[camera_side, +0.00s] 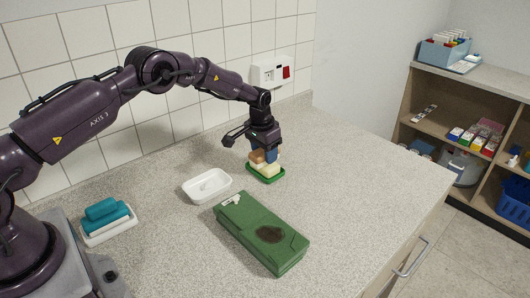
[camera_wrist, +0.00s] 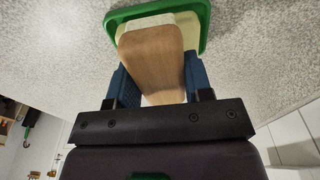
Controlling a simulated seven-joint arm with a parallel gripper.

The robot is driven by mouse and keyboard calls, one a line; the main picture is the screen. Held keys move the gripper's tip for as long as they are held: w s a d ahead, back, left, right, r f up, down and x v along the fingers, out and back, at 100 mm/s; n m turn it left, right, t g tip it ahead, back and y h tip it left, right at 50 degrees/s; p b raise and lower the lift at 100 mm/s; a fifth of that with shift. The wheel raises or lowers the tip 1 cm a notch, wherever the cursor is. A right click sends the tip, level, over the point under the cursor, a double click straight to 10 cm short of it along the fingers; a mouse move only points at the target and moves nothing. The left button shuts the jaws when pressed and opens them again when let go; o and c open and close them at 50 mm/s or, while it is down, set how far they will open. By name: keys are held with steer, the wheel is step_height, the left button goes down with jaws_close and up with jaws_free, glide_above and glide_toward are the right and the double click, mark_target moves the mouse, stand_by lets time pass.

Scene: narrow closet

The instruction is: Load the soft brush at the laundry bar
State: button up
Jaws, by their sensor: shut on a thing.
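My gripper (camera_side: 264,155) points down with its blue fingers shut on the wooden back of the soft brush (camera_side: 257,156). In the wrist view the brush (camera_wrist: 152,62) lies between both fingers, with pale bristles at its far end. Right under it is the laundry bar (camera_side: 270,170), a pale yellow block in a green dish (camera_side: 267,179). The bar (camera_wrist: 128,27) shows only partly beside the brush in the wrist view, inside the green rim (camera_wrist: 207,20). The brush is at the bar's top; I cannot tell whether the bristles press on it.
A white dish (camera_side: 190,193) stands left of the green dish. A green case (camera_side: 250,222) with a dark stain (camera_side: 270,234) lies in front. Teal blocks (camera_side: 104,215) sit on a white tray (camera_side: 92,240) near my base. The counter's right side is clear.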

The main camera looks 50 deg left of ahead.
steer(key=shift+r, duration=3.3)
steer(key=shift+w, duration=0.1)
